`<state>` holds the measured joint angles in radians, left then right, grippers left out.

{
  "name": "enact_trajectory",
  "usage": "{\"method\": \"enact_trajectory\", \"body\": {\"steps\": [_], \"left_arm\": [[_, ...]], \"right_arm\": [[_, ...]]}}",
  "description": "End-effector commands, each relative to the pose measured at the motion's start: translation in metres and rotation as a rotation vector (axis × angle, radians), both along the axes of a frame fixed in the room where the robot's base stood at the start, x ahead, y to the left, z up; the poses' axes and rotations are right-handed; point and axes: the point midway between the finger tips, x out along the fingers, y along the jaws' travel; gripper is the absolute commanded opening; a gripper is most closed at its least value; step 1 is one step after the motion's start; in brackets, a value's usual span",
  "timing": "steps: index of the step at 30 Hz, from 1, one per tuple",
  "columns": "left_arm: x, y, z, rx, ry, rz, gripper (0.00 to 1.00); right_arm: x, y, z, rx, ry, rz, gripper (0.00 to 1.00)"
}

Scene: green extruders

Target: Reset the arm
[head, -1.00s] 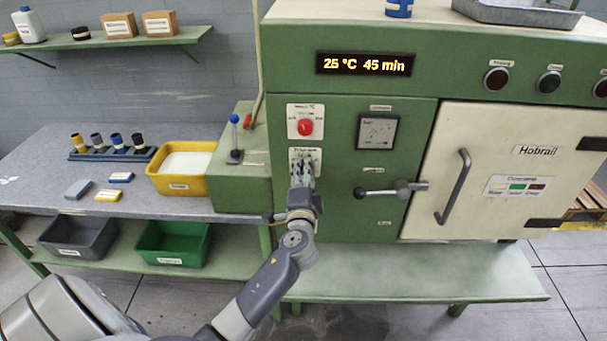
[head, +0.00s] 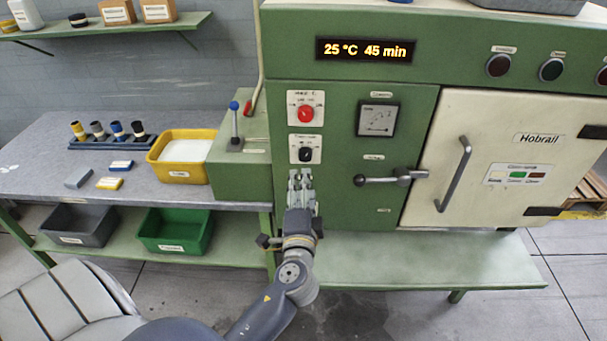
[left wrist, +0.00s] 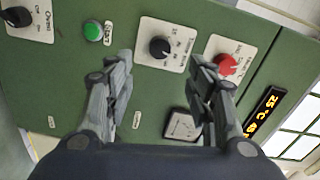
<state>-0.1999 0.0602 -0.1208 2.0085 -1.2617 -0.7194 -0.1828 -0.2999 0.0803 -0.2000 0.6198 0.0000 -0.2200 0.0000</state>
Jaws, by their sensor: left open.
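My left gripper (head: 301,174) is open and empty in front of the green machine panel (head: 345,205), just below the black timer knob (head: 305,154). The knob is fully visible on its white plate in the head view. In the left wrist view my left gripper (left wrist: 160,68) shows its two fingers apart, with the black knob (left wrist: 159,48) seen between them and clear of them. A red knob (head: 305,113) sits above the black one. My right gripper is in neither view.
A lever handle (head: 385,180) and the white oven door (head: 500,160) are right of my gripper. A blue-topped lever (head: 235,125) and a yellow bin (head: 180,177) are at left. A green shelf (head: 420,262) runs below. The display (head: 366,50) reads 25 °C, 45 min.

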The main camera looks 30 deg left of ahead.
Motion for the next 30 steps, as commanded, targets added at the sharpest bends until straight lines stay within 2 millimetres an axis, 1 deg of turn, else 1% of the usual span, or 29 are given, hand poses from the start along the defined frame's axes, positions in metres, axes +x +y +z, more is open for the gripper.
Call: {"method": "enact_trajectory", "body": {"steps": [1, 3, 6, 23, 25, 26, 29, 30], "left_arm": [[-0.006, -0.003, -0.001, -0.003, 0.002, 0.0, 0.5], [-0.011, -0.007, 0.0, -0.001, 0.0, 0.001, 0.5], [-0.015, -0.009, 0.0, -0.001, 0.0, 0.001, 0.5], [-0.015, -0.01, -0.002, -0.002, 0.003, -0.002, 0.5], [-0.013, -0.011, -0.013, -0.013, 0.019, -0.01, 0.5], [-0.012, -0.013, -0.021, -0.021, 0.032, -0.017, 0.5], [-0.009, -0.022, -0.069, -0.077, 0.104, -0.051, 0.5], [-0.009, -0.027, -0.096, -0.109, 0.144, -0.069, 0.5]], "right_arm": [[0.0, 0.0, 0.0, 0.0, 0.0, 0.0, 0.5], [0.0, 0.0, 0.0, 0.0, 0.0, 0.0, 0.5], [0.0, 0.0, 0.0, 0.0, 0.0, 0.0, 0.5], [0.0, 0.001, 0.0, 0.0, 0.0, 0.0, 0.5], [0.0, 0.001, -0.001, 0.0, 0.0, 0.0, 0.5], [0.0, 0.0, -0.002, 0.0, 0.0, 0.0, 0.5], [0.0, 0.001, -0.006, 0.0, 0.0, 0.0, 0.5], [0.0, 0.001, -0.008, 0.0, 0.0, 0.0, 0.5]]}}
